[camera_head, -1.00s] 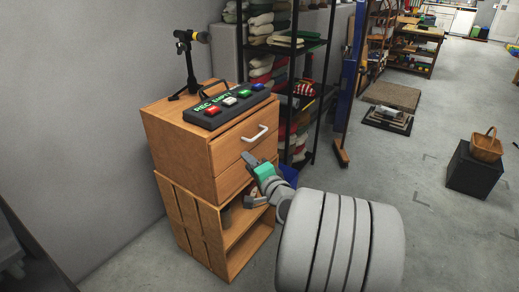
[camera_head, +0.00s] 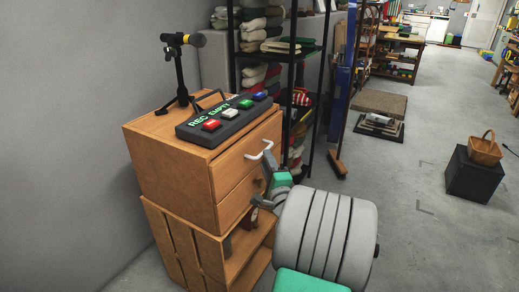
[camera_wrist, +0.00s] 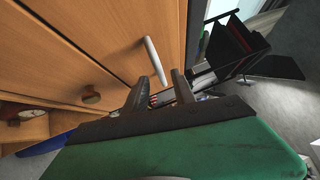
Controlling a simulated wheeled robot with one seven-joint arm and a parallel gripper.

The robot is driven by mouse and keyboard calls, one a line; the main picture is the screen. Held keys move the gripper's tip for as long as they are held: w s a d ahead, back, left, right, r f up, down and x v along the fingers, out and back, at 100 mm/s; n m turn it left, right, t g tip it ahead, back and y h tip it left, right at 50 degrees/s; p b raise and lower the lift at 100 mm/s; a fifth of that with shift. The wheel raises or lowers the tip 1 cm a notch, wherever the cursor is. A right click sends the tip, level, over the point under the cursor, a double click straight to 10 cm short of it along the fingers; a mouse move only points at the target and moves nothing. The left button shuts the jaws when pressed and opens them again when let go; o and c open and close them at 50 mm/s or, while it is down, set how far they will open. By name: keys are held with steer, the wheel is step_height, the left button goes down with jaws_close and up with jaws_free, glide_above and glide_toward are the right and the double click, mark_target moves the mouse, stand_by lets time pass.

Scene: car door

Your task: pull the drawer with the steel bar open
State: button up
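The upper drawer (camera_head: 236,163) of the wooden cabinet carries a pale steel bar (camera_head: 259,151) and looks shut. The bar also shows in the wrist view (camera_wrist: 155,62), slanting on the wooden front just beyond my fingertips. My gripper (camera_head: 269,172) is beside the drawer front, close to the bar's lower right. In the wrist view my two dark fingers (camera_wrist: 158,88) are apart, with the bar's near end in line with the gap between them. Whether a finger touches the bar, I cannot tell. A lower drawer (camera_head: 238,200) is partly hidden by my gripper.
A dark button box (camera_head: 227,119) and a microphone on a stand (camera_head: 183,70) sit on the cabinet top. An open shelf (camera_head: 245,245) is below. A black rack (camera_head: 290,75) stands close behind. A round knob (camera_wrist: 91,95) shows on the lower front.

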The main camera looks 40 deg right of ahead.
steer(key=x, duration=0.5)
steer(key=shift+w+d, duration=0.1)
steer(key=shift+d, duration=0.3)
jaws_close()
stand_by(1.0)
